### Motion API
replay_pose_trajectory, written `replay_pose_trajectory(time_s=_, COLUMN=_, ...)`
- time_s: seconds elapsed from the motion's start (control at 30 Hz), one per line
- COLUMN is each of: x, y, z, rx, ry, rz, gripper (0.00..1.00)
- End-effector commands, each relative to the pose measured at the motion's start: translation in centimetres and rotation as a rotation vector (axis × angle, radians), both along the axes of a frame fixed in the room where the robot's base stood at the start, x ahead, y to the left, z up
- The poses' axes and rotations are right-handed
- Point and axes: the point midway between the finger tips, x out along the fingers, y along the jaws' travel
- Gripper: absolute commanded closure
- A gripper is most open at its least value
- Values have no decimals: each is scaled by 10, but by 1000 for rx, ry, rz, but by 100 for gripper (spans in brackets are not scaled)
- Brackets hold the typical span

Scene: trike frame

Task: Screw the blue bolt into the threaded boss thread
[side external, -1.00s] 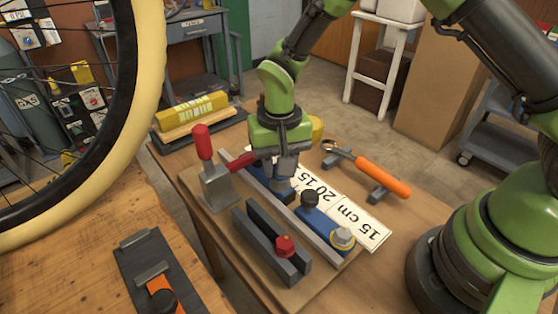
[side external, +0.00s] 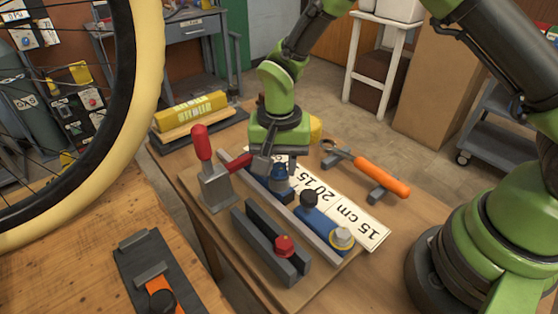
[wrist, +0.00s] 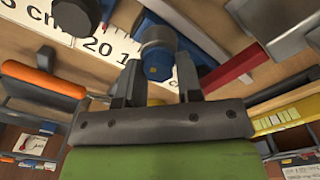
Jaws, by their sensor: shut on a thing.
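The blue bolt (side external: 279,177) stands upright near the far end of the blue frame bar, over a dark mount. My gripper (side external: 274,164) is above it, pointing down and shut on its upper part. In the wrist view, the bolt's blue head (wrist: 158,67) shows between the two fingers of my gripper (wrist: 157,82), with a grey-blue collar beyond it. The threaded boss is hidden under the bolt and the fingers, so I cannot tell how deep the bolt sits.
A toggle clamp with a red handle (side external: 202,143) stands close left of my gripper. A black knob (side external: 309,201) and a nut on a yellow washer (side external: 342,237) are nearer. A slotted rail (side external: 262,236) lies in front; an orange-handled tool (side external: 383,176) lies right.

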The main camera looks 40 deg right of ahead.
Motion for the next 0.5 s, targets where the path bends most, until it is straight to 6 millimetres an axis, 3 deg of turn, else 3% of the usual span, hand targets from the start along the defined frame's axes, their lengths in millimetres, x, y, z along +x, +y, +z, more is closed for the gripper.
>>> replay_pose_trajectory(time_s=0.5, x=-1, y=-1, z=0, rx=0, ry=0, rz=-148, gripper=80)
